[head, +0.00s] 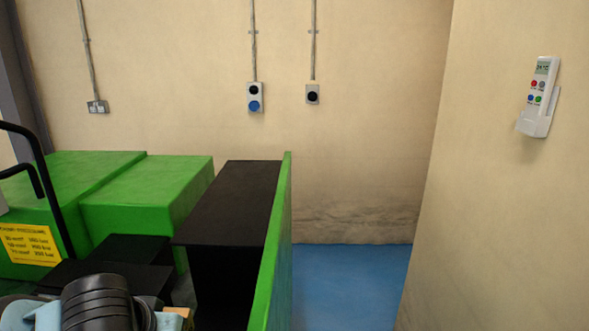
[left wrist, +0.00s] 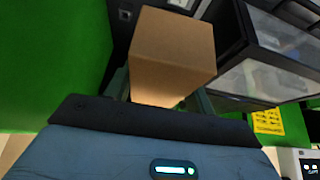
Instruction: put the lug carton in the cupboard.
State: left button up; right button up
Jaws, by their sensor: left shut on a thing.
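The lug carton is a plain brown box (left wrist: 172,50) in the left wrist view. My left gripper (left wrist: 158,94) is shut on it, with the fingers partly hidden behind the box. In the head view only a small tan sliver, likely the carton (head: 181,312), shows beside my wrist at the bottom edge. A black open-fronted compartment, apparently the cupboard (head: 228,205), stands just right of it, with a dark interior. A green upright panel (head: 280,240), apparently its door, runs along its right side. My right gripper is in neither view.
Green machine housings (head: 150,195) with a yellow label (head: 30,243) and a bent black bar (head: 45,185) stand at left. Dark drawers with clear fronts (left wrist: 265,75) show in the wrist view. Blue floor (head: 345,285) is clear right of the green panel, up to a wall.

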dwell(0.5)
pick_arm(q)
jog(key=shift+w+f, duration=0.3)
jog(key=shift+w, duration=0.4)
jog(key=shift+w+f, duration=0.35)
jog(key=shift+w, duration=0.35)
jog(key=shift+w+f, duration=0.3)
jog(key=shift+w, duration=0.4)
jog(key=shift+d, duration=0.1)
jog(key=shift+s, duration=0.1)
